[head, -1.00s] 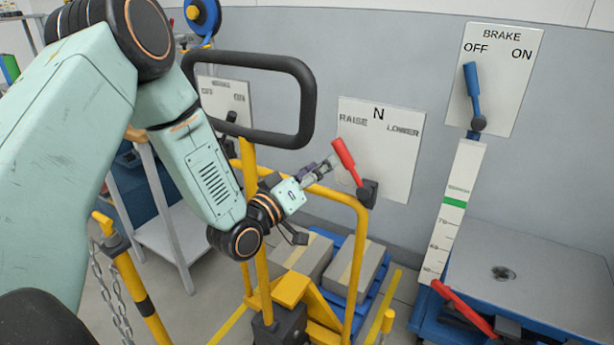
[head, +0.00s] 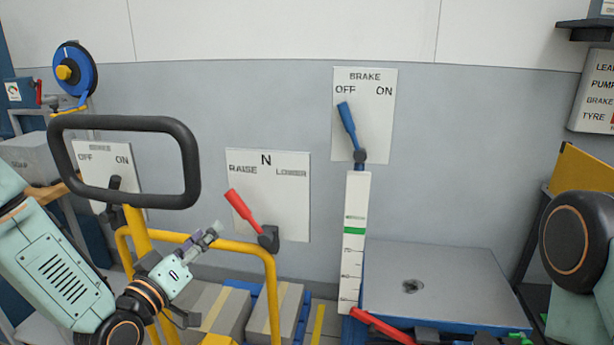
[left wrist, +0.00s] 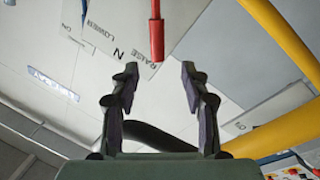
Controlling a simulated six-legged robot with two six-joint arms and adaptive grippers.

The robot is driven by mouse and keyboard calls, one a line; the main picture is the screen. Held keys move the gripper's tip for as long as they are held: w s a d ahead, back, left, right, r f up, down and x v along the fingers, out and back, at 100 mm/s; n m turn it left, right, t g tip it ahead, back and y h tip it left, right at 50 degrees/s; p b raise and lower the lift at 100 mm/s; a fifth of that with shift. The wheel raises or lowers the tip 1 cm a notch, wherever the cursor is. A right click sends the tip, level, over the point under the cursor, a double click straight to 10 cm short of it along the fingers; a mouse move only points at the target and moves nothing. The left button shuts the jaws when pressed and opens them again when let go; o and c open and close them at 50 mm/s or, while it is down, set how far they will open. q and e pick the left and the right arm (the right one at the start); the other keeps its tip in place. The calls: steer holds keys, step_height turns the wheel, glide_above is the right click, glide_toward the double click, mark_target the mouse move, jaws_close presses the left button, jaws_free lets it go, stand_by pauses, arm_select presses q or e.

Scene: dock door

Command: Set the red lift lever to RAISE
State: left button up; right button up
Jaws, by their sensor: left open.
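The red lift lever (head: 242,210) stands out from a black pivot before a white plate (head: 287,207) marked RAISE, N and LOWER. It leans up and left, its tip just below the word RAISE. My left gripper (head: 215,231) is left of and below the lever's handle, with a visible gap. In the left wrist view my left gripper (left wrist: 158,85) is open and empty; the red lever (left wrist: 156,35) is beyond the fingertips, in line with the space between them. My right gripper is out of view.
A yellow rail (head: 232,247) and a black loop handle (head: 188,160) stand close to my left arm. A blue brake lever (head: 347,122) at OFF is to the right. Another brake plate (head: 128,180) is behind the loop. Grey boxes (head: 222,305) lie below.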

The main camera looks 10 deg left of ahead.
arm_select(q)
steer(key=s+d+f+m+g+y, duration=0.1)
steer(key=s+d+f+g, duration=0.1)
steer(key=s+f+g, duration=0.6)
steer(key=s+d+f+m+g+y, duration=0.1)
steer(key=s+f+g, duration=0.15)
steer(key=f, duration=0.85)
steer(key=s+d+f+m+g, duration=0.1)
steer(key=s+f+g, duration=0.3)
steer(key=s, duration=0.9)
steer(key=s+d+f+m+g+y, duration=0.1)
steer(key=s+f+g, duration=0.3)
steer(key=s, duration=0.9)
step_height(320, 180, down, 3)
steer(key=shift+f+y, duration=0.15)
steer(key=shift+y, duration=0.15)
